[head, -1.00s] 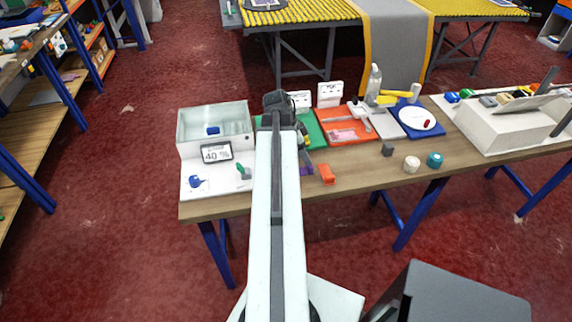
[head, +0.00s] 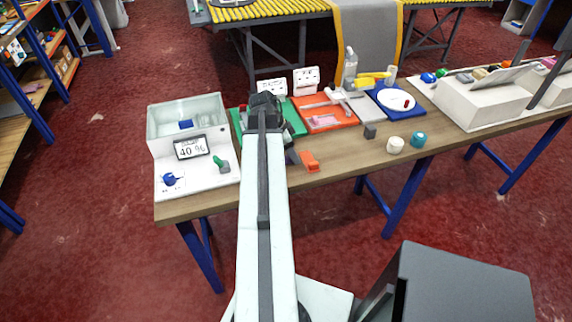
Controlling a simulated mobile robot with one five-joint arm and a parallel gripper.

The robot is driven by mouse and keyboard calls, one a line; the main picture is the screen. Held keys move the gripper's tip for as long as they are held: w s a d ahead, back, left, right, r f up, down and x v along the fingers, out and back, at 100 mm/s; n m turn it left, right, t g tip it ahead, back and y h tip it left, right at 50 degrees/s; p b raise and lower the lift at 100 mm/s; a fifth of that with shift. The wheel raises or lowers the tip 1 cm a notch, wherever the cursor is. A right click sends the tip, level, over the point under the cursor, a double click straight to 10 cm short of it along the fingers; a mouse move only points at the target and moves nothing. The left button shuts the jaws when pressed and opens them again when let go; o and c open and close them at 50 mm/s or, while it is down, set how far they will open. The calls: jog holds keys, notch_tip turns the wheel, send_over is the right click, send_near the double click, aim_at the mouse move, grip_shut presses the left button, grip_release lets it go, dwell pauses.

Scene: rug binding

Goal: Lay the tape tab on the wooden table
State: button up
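The wooden table (head: 350,174) runs across the middle of the head view, with bare wood along its front edge. My gripper (head: 265,108) is a dark shape at the far end of my white arm, over or near the green mat (head: 296,119) on the table. Its fingers are hidden, so I cannot see whether it holds anything. I cannot make out a tape tab for sure. A small orange piece (head: 309,162) lies on the bare wood to the right of my arm.
A white bin unit (head: 160,133) with a display stands at the table's left end.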

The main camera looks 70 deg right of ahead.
jog(key=shift+r, duration=0.1)
grip_shut()
notch_tip(320, 180, up, 10)
jog(key=p, duration=1)
